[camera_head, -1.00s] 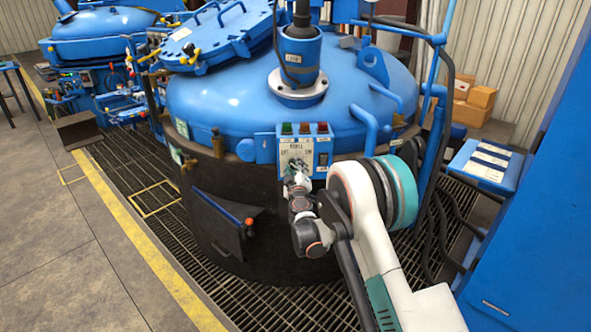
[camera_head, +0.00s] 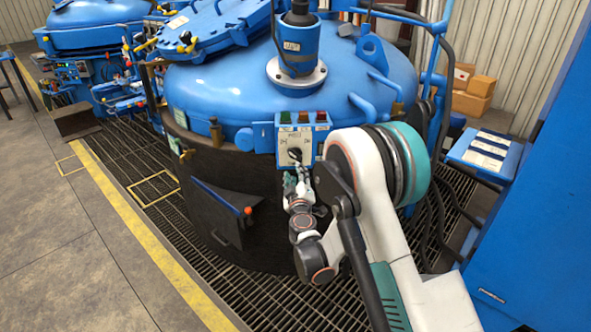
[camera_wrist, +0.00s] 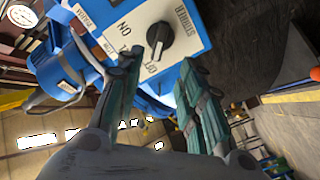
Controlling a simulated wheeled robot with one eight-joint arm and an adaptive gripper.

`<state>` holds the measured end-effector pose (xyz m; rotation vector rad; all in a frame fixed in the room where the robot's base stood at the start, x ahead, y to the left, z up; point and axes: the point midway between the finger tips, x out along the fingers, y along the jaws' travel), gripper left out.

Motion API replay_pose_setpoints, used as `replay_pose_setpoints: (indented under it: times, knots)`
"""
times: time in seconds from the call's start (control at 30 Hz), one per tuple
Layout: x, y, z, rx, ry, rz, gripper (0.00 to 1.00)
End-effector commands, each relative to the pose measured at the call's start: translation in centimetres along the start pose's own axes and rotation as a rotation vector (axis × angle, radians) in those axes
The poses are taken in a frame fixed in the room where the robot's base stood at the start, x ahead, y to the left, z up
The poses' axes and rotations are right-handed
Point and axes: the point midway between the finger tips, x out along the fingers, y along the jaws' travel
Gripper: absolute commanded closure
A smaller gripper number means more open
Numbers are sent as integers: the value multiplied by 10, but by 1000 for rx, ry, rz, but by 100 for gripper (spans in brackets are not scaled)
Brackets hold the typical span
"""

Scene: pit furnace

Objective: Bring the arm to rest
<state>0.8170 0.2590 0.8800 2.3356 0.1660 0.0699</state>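My gripper (camera_head: 291,184) is just below the blue control box (camera_head: 318,140) on the front of the furnace (camera_head: 245,190). In the wrist view my gripper (camera_wrist: 160,68) has its two fingers spread apart with nothing between them. The black rotary knob (camera_wrist: 160,34), on a white plate with ON and OFF lettering, lies beyond the fingertips, apart from them. The knob also shows in the head view (camera_head: 295,154), uncovered. My arm is bent, with its elbow in front of the furnace's right side.
A blue lid (camera_head: 290,78) tops the furnace. A blue tray with papers (camera_head: 488,155) stands at right, beside a large blue panel (camera_head: 535,230). Black cables hang near the furnace's right. Floor grating (camera_head: 290,300) and a yellow line (camera_head: 150,245) lie in front and left.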

Motion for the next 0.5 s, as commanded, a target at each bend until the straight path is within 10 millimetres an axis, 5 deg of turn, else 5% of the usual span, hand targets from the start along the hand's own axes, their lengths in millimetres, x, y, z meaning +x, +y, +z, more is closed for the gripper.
replay_pose_setpoints:
  times: [0.5]
  knots:
    - [-8, 6, -1, 5, -8, 4, 65]
